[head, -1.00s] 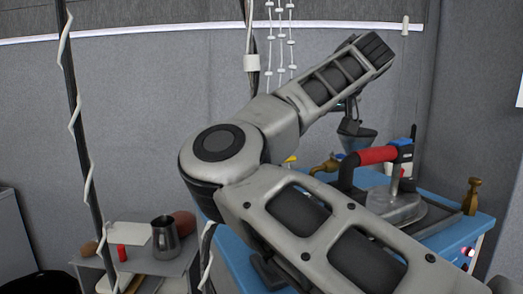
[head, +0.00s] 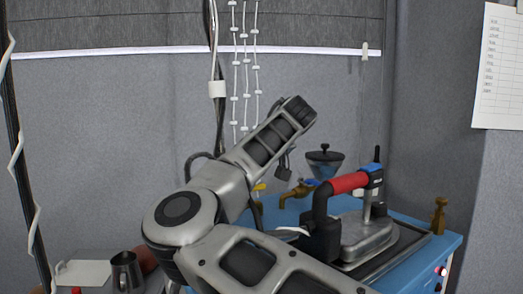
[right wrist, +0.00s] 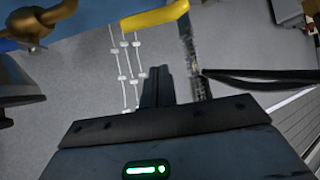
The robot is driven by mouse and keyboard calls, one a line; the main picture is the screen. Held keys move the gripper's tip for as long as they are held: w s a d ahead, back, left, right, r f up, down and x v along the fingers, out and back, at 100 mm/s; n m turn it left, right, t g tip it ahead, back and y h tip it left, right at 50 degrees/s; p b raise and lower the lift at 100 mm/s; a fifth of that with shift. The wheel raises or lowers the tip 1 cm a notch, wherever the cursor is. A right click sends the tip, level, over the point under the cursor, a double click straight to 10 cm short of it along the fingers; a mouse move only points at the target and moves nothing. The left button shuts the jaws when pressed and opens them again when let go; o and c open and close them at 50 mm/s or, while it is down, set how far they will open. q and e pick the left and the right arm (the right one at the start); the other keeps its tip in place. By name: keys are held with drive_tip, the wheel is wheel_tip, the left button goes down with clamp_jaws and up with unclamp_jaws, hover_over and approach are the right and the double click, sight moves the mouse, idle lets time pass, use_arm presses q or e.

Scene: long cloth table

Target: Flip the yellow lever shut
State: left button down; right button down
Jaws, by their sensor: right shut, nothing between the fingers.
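The yellow lever (head: 259,187) shows in the head view as a small piece just right of my arm, left of a brass tap (head: 298,192). In the right wrist view the lever (right wrist: 155,19) is a thick yellow bar across the top, with the brass tap (right wrist: 35,25) at upper left. My right gripper (right wrist: 157,72) is shut and empty, its dark fingers pointing up the picture below the lever. A gap shows between fingertips and lever in the picture; true contact cannot be told. My right arm hides much around the lever in the head view. My left gripper is out of view.
A metal press with a red handle (head: 348,182) stands on the blue table (head: 420,258), right of the tap. A dark hopper (head: 325,163) stands behind it, and a wooden piece (head: 439,215) at the right. A metal pitcher (head: 126,272) stands at lower left.

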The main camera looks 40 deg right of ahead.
drive_tip(key=shift+s+a+f+p, duration=0.1)
drive_tip(key=shift+s+f+p, duration=0.15)
drive_tip(key=shift+f, duration=0.7)
drive_tip(key=shift+s+f+p, duration=0.15)
drive_tip(key=shift+s+f, duration=0.2)
drive_tip(key=shift+f, duration=0.6)
